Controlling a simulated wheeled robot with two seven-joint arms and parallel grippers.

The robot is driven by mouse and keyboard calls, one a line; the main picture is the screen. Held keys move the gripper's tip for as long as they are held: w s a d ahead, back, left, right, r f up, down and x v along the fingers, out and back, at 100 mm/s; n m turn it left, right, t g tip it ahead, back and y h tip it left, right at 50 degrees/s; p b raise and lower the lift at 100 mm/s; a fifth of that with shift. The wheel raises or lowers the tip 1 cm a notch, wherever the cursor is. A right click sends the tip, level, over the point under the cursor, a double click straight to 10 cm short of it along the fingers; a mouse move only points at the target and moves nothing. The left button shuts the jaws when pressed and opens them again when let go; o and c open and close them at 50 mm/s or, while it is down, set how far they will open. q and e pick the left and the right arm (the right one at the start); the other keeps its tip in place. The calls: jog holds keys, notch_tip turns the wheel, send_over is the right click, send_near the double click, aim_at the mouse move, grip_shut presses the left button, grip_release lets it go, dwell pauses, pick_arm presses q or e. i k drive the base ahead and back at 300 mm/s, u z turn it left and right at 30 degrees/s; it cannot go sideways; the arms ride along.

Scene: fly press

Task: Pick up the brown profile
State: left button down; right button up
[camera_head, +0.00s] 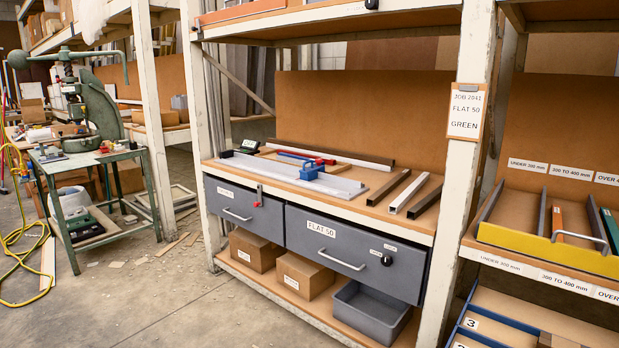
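Three short profiles lie side by side at the right end of the workbench top (385,217). The left one is a dark brown profile (388,187), the middle one is a white profile (409,193), and the right one is a near-black profile (425,201). A longer dark brown profile (330,153) lies across the back of the bench, so more than one piece looks brown. Neither of my grippers is in view.
A measuring stop with blue and red parts (312,171) sits on the bench, left of the short profiles. Grey drawers (345,255) are below. A white post (470,170) with a job card (466,112) reading "FLAT 50 GREEN" stands right. A green fly press (95,105) stands left.

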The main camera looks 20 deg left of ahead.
aim_at(373, 200)
jog(key=u, duration=1.05)
jog(key=i, duration=3)
jog(key=z, duration=0.75)
